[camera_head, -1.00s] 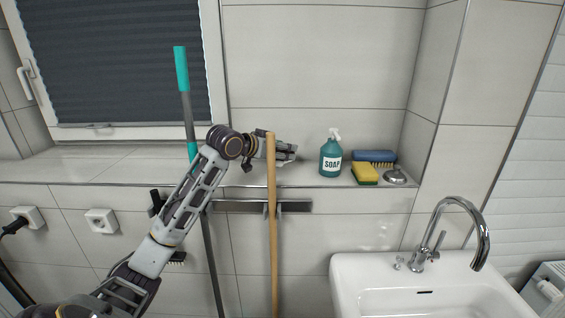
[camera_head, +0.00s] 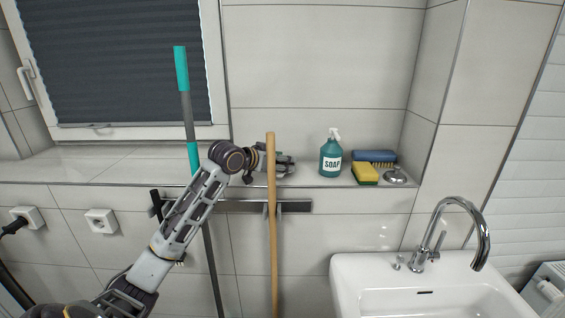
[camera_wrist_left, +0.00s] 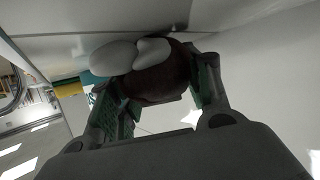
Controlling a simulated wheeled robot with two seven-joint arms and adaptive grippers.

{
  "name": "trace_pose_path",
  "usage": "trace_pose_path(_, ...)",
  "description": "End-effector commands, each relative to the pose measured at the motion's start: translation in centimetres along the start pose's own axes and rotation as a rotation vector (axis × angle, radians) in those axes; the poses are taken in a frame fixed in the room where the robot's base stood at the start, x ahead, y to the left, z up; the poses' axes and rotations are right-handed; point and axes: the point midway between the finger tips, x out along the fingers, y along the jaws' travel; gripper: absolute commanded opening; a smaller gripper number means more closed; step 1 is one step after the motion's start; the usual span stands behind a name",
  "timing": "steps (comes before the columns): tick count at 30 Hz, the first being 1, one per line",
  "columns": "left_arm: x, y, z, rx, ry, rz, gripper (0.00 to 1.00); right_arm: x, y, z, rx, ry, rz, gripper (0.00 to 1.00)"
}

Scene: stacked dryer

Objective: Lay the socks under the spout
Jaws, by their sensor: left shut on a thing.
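My left gripper (camera_head: 290,165) is low over the tiled ledge, just right of the wooden broom handle, which partly hides my wrist. In the left wrist view, its fingers (camera_wrist_left: 152,84) are shut on a dark brownish, rounded bundle with white ends, which I take for the socks (camera_wrist_left: 158,88). The chrome spout (camera_head: 483,240) arches over the white sink (camera_head: 345,268) at the lower right, well away from my gripper. My right gripper is not in view.
The wooden handle (camera_head: 271,230) and a teal-topped pole (camera_head: 181,70) stand upright near my arm.

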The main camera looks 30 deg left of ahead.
Motion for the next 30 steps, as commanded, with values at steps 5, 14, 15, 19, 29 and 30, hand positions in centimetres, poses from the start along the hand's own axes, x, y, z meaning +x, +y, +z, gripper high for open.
trace_pose_path(5,0.1,0.0,0.2,0.000,0.000,0.000,0.52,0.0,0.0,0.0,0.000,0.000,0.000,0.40)
trace_pose_path(14,0.1,0.0,0.2,0.000,0.000,0.000,0.57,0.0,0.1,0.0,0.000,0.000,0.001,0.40)
trace_pose_path(15,0.1,0.0,0.2,0.000,0.000,0.000,0.57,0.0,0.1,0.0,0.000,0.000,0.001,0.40)
trace_pose_path(19,0.0,0.0,0.0,0.000,0.000,0.000,0.57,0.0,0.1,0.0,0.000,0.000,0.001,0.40)
trace_pose_path(29,-2.5,0.0,0.1,0.002,0.000,-0.001,0.57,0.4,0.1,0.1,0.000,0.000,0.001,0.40)
trace_pose_path(30,-3.0,0.0,0.1,0.003,0.000,-0.002,0.57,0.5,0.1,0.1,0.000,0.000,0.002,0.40)
